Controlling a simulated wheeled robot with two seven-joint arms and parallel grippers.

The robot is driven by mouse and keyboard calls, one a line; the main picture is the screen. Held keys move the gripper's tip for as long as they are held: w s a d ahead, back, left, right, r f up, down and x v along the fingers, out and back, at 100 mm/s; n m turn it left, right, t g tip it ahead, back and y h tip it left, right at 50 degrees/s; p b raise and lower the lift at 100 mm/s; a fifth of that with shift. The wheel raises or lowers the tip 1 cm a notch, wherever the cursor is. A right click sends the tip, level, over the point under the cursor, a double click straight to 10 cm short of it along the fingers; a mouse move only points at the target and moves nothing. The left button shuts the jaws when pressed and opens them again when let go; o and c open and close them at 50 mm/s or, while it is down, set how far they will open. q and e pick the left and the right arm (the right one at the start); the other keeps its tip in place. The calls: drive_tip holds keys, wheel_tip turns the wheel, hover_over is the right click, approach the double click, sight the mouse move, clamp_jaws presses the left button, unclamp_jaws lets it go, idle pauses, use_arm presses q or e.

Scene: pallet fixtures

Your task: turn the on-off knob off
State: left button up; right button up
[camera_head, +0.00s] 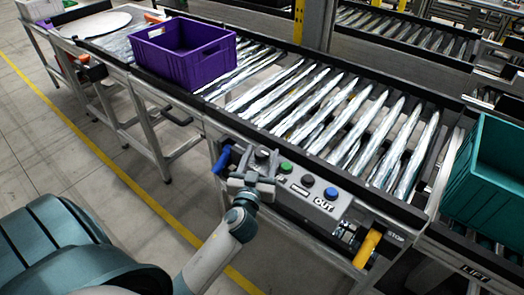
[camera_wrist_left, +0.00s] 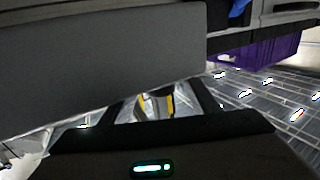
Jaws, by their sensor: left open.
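The on-off knob seems to be the dark round knob (camera_head: 262,155) at the left end of the grey control box (camera_head: 298,186) on the conveyor's front side. My left gripper (camera_head: 254,170) is right at that end of the box, its fingers open around or just in front of the knob. I cannot tell whether they touch it, and the gripper partly covers that end. In the left wrist view a large grey surface fills the upper left, and the knob cannot be made out. My right gripper is not in view.
The box also carries a green button (camera_head: 285,167), a dark button (camera_head: 307,180) and a blue button (camera_head: 331,193). A blue handle (camera_head: 222,160) is left of the gripper, a yellow handle (camera_head: 367,248) lower right. A purple crate (camera_head: 190,66) stands on the rollers, a teal crate (camera_head: 492,178) at right.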

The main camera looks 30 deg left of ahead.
use_arm(q)
drive_tip(key=shift+w+a, duration=0.15)
drive_tip(key=shift+w, duration=0.3)
drive_tip(key=c, duration=1)
drive_tip(key=shift+c, duration=0.2)
